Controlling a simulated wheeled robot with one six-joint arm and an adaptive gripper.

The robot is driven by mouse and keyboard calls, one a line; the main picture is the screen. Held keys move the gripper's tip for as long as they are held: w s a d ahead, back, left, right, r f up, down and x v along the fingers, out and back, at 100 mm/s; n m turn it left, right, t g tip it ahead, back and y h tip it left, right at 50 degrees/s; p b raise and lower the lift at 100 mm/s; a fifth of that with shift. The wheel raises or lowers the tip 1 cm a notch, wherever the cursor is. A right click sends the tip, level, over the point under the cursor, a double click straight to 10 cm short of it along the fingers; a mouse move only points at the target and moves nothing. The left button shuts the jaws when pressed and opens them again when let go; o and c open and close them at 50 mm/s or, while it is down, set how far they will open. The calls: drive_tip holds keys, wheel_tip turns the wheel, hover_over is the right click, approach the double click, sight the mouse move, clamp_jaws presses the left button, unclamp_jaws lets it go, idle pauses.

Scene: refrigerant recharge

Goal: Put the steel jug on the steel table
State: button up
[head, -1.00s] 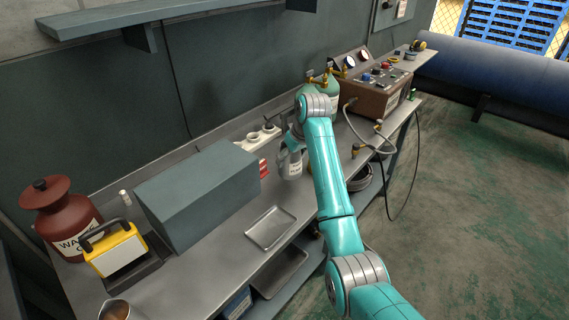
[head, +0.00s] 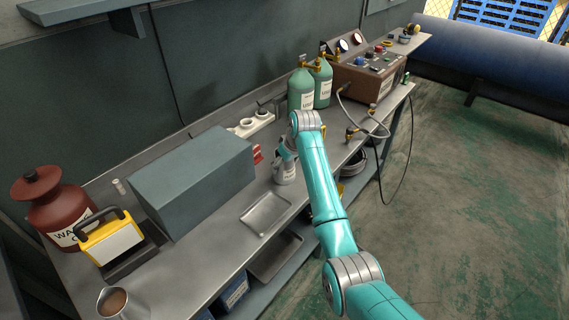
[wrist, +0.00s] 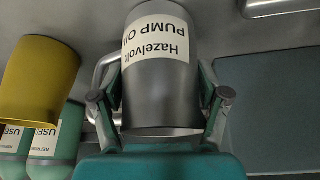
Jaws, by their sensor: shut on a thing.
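The steel jug (head: 285,173), a grey metal vessel with a white label, is held in my gripper over the middle of the steel table (head: 205,280). In the wrist view the jug (wrist: 160,88) fills the centre, its label reading "Hazelvolt PUMP OIL" upside down. Its handle shows at the left. My gripper (wrist: 160,100) has one finger on each side of the jug and is shut on it. In the head view the arm partly hides the jug, and I cannot tell whether its base touches the tabletop.
A shallow metal tray (head: 265,213) lies in front of the jug, and a grey-blue box (head: 195,180) stands to its left. Green cylinders (head: 302,92) and a brown gauge case (head: 370,83) stand behind and right. A metal jug with brown contents (head: 113,302) is at the near left.

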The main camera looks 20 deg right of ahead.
drive_tip(key=o, duration=1.8)
drive_tip(key=shift+f, duration=0.1)
drive_tip(key=shift+c, duration=0.2)
drive_tip(key=v, duration=1.2)
drive_tip(key=shift+s, duration=0.1)
